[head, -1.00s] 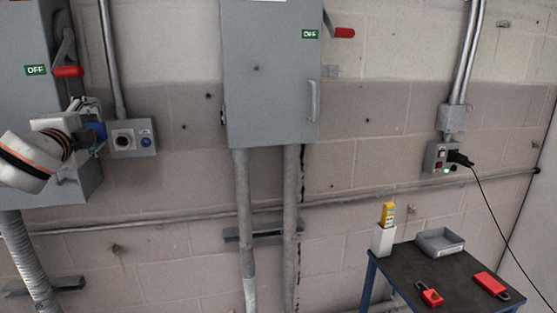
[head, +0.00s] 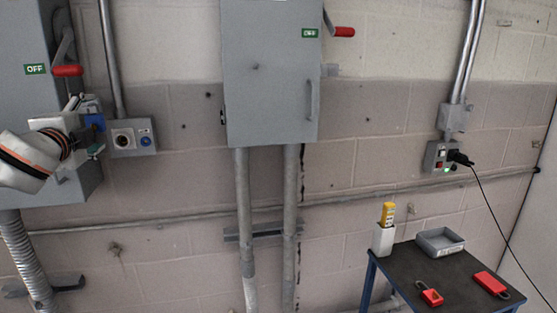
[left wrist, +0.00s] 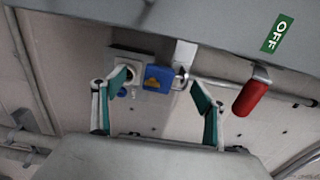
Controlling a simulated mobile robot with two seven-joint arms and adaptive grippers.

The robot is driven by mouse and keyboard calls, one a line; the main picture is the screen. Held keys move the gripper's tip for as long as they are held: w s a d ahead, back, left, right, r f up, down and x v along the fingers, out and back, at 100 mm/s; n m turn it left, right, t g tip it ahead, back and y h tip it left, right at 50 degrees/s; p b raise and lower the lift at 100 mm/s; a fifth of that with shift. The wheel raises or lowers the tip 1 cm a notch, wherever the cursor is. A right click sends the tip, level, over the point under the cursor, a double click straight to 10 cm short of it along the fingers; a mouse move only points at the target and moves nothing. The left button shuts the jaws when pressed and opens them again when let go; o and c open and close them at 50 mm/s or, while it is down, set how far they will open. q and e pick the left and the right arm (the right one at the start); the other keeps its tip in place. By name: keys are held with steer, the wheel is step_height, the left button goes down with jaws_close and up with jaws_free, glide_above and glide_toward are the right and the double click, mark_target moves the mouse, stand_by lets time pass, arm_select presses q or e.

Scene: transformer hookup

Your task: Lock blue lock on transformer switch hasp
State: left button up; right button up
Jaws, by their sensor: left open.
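The blue lock (head: 95,122) is at the right side of the left grey switch box (head: 25,110), below its red handle (head: 68,71). In the left wrist view, the blue lock (left wrist: 158,79) sits between the fingers of my left gripper (left wrist: 160,88), with gaps on both sides. My left gripper (head: 88,127) is open around the lock. The lock's shackle (left wrist: 183,78) is at the pale hasp tab (left wrist: 185,53); I cannot tell whether it is fully closed. My right gripper is not in view.
A small outlet box (head: 134,138) is on the wall close to the right of the lock. A second grey switch box (head: 270,80) hangs mid-wall. A dark table (head: 440,275) at lower right holds red padlocks (head: 431,294), a grey tray (head: 440,242) and a yellow device (head: 388,213).

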arm_select(q)
steer(key=shift+b+v, duration=1.05)
steer(key=shift+v, duration=1.15)
steer(key=shift+b+v, duration=0.3)
steer(key=shift+v, duration=0.95)
